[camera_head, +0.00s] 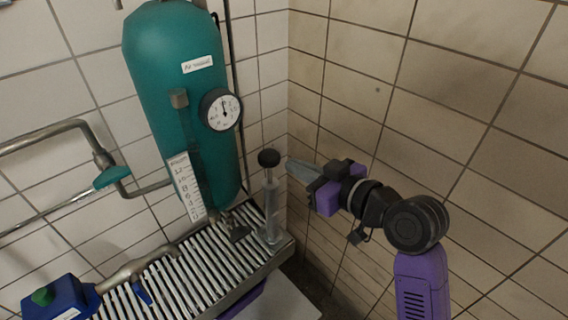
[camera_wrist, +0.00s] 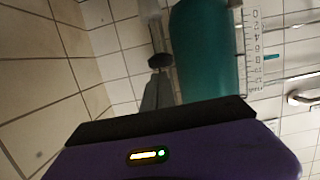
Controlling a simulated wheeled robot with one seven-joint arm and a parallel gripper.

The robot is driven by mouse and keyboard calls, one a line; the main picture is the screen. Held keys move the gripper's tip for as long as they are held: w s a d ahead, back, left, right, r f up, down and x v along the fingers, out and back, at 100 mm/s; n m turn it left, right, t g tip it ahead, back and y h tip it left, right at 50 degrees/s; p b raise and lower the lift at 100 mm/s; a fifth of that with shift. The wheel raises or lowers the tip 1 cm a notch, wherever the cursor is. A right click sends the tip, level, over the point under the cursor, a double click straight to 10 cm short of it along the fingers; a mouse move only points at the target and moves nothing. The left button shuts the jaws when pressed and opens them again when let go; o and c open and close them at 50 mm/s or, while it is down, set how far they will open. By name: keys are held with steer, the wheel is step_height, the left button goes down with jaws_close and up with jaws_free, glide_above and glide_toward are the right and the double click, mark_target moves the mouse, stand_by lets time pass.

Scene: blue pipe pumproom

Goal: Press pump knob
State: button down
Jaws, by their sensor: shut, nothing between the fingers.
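The pump knob (camera_head: 269,158) is a dark round cap on top of an upright clear cylinder (camera_head: 272,205) at the corner end of the slatted metal shelf. My gripper (camera_head: 290,165) is shut and empty. Its tips are just right of the knob and at about its height; I cannot tell whether they touch it. In the wrist view the dark knob (camera_wrist: 160,61) shows just past the tips of my gripper (camera_wrist: 155,82), beside the green tank.
A large green tank (camera_head: 180,90) with a round gauge (camera_head: 221,110) stands left of the pump. The slatted shelf (camera_head: 185,275) holds a blue box (camera_head: 60,300) at lower left. Pipes run along the left wall. Tiled walls meet in a corner behind the pump.

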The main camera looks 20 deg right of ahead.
steer(key=shift+v, duration=1.6)
steer(key=shift+r, duration=0.1)
stand_by(0.4)
steer(key=d+r+m+t+h, duration=0.2)
steer(key=d+r+m+t, duration=0.1)
steer(key=d+r, duration=0.1)
steer(key=s+d+f+m+t+h, duration=0.1)
steer(key=s+f+m+h, duration=0.2)
steer(key=s+f+h, duration=0.15)
steer(key=s+a+f+g, duration=0.1)
steer(key=s+f, duration=0.3)
steer(key=s, duration=0.6)
steer(key=s+a+f+n+g+y, duration=0.1)
steer(key=s+a+f, duration=0.3)
steer(key=s, duration=0.6)
steer(key=s+a+f+n+g+y, duration=0.1)
steer(key=s+f, duration=0.3)
steer(key=s, duration=0.5)
steer(key=shift+s+a+g, duration=0.3)
steer(key=shift+s+a, duration=0.1)
steer(key=shift+a, duration=0.4)
